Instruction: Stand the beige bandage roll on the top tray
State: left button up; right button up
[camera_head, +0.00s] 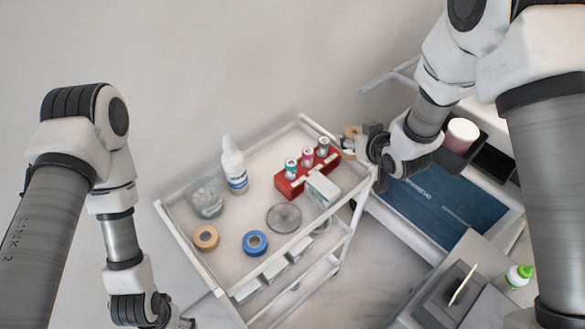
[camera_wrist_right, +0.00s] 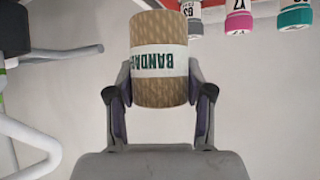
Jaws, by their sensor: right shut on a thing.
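The beige bandage roll (camera_wrist_right: 159,62) has a white label band reading "BANDAGE", upside down in the right wrist view. My right gripper (camera_wrist_right: 159,112) is shut on it, one finger on each side. In the head view the roll (camera_head: 352,131) is partly hidden by my right gripper (camera_head: 362,146), at the far right corner of the white cart's top tray (camera_head: 262,178). I cannot tell whether the roll touches the tray. My left gripper (camera_head: 172,322) is cut off at the bottom edge, away from the tray.
On the tray are a red rack (camera_head: 291,187) with several vials, a white box (camera_head: 322,189), a white bottle (camera_head: 234,167), a clear jar (camera_head: 205,197), a tan tape roll (camera_head: 206,238), a blue tape roll (camera_head: 255,243) and a grey disc (camera_head: 284,217). The tray's middle has bare room.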

jog(key=shift+s+f, duration=0.2)
jog(key=shift+s, duration=0.1)
notch_tip(320, 180, down, 9)
jog(key=shift+s+f+p, duration=0.1)
jog(key=shift+p, duration=0.55)
jog(key=shift+f, duration=0.2)
jog(key=o, duration=0.7)
jog(key=shift+r, duration=0.1)
jog(key=shift+r, duration=0.1)
